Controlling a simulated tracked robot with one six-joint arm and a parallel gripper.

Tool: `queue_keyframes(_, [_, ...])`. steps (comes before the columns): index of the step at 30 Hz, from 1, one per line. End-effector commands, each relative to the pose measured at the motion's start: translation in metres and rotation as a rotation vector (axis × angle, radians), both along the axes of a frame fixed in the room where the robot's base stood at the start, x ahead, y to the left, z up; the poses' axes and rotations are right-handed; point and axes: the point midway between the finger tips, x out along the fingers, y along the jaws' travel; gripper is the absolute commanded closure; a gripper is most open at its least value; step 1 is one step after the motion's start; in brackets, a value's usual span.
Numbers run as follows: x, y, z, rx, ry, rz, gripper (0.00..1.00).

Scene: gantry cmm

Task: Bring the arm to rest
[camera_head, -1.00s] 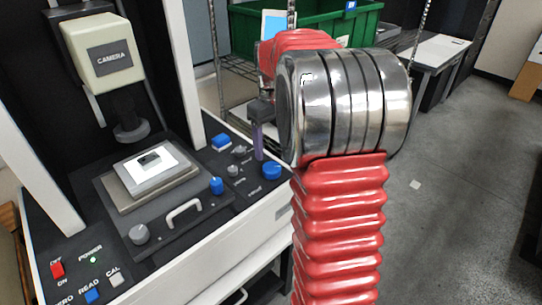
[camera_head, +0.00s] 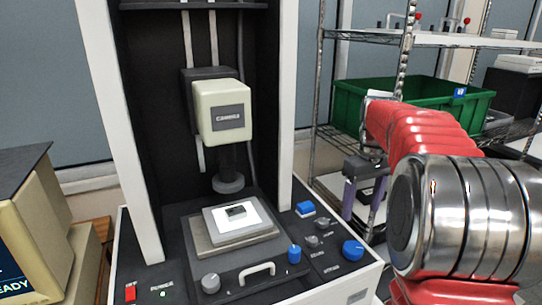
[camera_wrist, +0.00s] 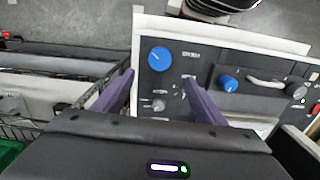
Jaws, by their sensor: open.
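My gripper (camera_head: 362,222) hangs beside the right edge of the measuring machine's control panel (camera_head: 268,266), in front of the wire rack. Its two purple fingers point down and stand apart, with nothing between them. In the wrist view the gripper (camera_wrist: 158,78) is open too, with a blue knob (camera_wrist: 159,59) of the panel showing between and beyond its fingers. My red bellows arm with its metal joint fills the right of the head view and hides part of the rack.
A small dark part (camera_head: 236,211) lies on the machine's lit stage (camera_head: 245,232), below the camera unit (camera_head: 222,110). A green bin (camera_head: 350,106) sits on the wire rack (camera_head: 325,140). A beige monitor (camera_head: 30,240) stands at left. Grey floor (camera_wrist: 75,20) shows in the wrist view.

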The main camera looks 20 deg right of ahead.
Motion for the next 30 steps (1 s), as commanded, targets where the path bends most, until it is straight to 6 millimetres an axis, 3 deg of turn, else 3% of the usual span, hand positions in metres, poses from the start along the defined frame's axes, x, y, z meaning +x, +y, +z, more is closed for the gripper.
queue_keyframes(7, [0.006, -0.003, -0.001, -0.010, -0.022, -0.062, 0.35])
queue_keyframes(14, [-0.007, 0.005, -0.033, -0.011, -0.029, -0.193, 0.35])
queue_keyframes(20, [-0.027, 0.031, -0.039, -0.020, -0.064, -0.261, 0.35])
queue_keyframes(30, [-0.072, 0.092, -0.038, -0.029, -0.153, -0.318, 0.35])
